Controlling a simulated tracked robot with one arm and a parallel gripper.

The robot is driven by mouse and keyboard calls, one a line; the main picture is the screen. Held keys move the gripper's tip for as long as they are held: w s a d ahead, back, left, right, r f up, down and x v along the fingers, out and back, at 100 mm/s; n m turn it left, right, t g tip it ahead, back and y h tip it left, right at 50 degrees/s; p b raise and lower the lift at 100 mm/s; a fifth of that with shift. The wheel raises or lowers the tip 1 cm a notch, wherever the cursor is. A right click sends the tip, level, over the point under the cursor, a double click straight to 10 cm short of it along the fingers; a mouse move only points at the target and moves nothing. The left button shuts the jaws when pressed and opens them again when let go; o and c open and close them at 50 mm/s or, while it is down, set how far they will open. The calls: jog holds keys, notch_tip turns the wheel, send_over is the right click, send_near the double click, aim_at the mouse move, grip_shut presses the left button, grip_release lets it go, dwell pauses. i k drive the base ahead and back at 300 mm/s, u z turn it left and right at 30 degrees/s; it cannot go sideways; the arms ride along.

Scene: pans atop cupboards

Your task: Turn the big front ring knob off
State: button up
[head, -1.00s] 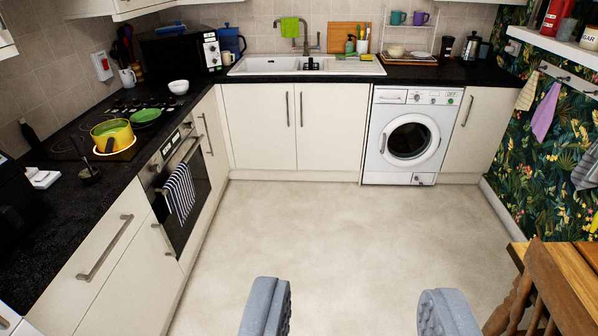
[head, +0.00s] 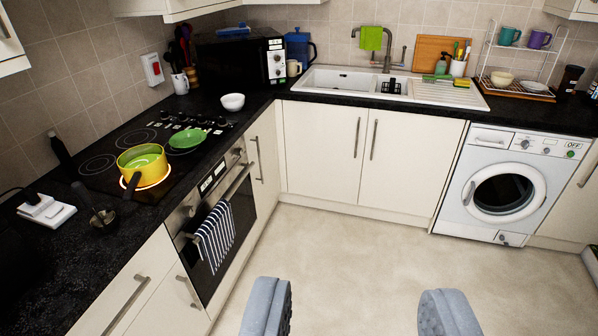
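A black hob (head: 112,146) is set in the left counter. A yellow pot (head: 143,166) with green inside stands on its front ring, which glows orange around the pot's base. Several small dark knobs (head: 200,121) sit in a row at the hob's far end, beyond a green pan or lid (head: 187,139). They are too small to tell which knob serves which ring or how each is turned. My gripper (head: 357,306) is open and empty over the floor, well away from the hob, its two grey fingers wide apart.
The oven (head: 215,245) below the hob has a bar handle with a striped towel (head: 215,236). A white bowl (head: 232,102) and a microwave (head: 243,60) stand beyond the knobs. The floor (head: 370,265) ahead is clear up to the cupboards and washing machine (head: 503,190).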

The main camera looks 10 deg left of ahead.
aim_at(222, 121)
jog(key=u, duration=0.3)
jog(key=i, duration=1.15)
jog(key=u, duration=0.3)
jog(key=k, duration=0.6)
jog(key=z, duration=0.4)
jog(key=i, duration=0.85)
jog(key=z, duration=0.7)
jog(key=i, duration=1.25)
jog(key=u, duration=0.35)
jog(key=i, duration=1.25)
jog(key=u, duration=0.85)
jog(key=i, duration=0.45)
jog(key=u, duration=0.3)
